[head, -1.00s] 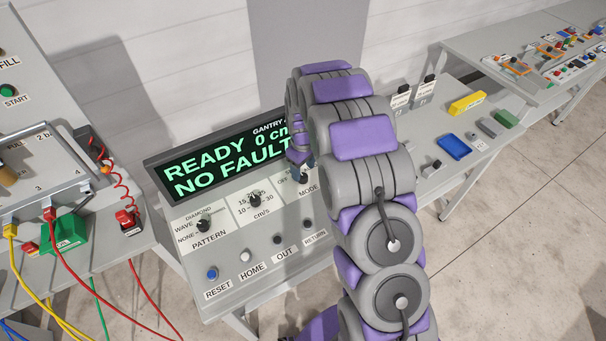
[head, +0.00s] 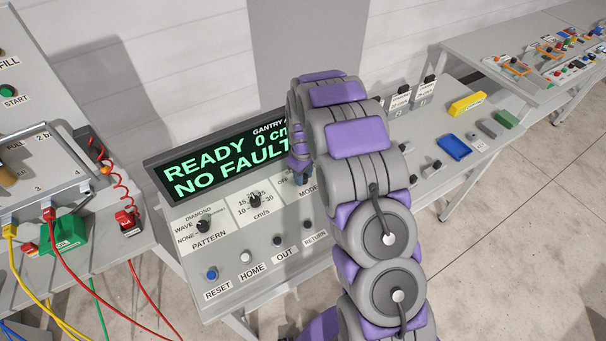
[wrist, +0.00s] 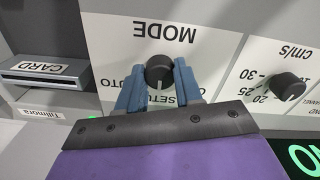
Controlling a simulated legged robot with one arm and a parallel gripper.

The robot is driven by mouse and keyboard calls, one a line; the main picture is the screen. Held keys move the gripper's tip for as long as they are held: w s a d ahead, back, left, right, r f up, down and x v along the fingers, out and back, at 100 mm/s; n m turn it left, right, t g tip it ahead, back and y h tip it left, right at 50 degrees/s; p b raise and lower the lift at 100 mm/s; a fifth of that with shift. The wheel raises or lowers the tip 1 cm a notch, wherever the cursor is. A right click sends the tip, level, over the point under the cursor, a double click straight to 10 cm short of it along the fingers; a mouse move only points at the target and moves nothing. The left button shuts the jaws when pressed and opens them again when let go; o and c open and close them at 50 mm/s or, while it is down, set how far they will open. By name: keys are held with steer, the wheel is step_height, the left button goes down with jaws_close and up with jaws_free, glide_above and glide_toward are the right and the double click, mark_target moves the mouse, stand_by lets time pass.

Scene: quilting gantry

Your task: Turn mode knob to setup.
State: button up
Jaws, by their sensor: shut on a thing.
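The black mode knob (wrist: 159,71) is on the light MODE panel, which appears upside down in the wrist view. The two blue fingers of my gripper (wrist: 159,82) stand on either side of the knob and are shut on it. The SETUP label (wrist: 160,98) shows between the fingers, partly covered, with AUTO to its left. I cannot clearly tell which label the knob's pointer faces. In the head view the MODE label (head: 308,190) shows beside my arm, and my gripper and the knob are mostly hidden.
The display (head: 225,160) reads READY and NO FAULT. The pattern knob (head: 203,226) and speed knob (head: 255,199) are on the same console; the speed knob also shows right of my gripper in the wrist view (wrist: 287,86). Push buttons, including the blue reset button (head: 212,275), line the front.

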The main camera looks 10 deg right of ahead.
steer(key=c, duration=0.4)
steer(key=shift+m, duration=0.3)
steer(key=o, duration=1)
steer(key=shift+o, duration=0.2)
step_height(320, 180, up, 17)
steer(key=shift+r+p, duration=0.15)
steer(key=shift+p, duration=0.3)
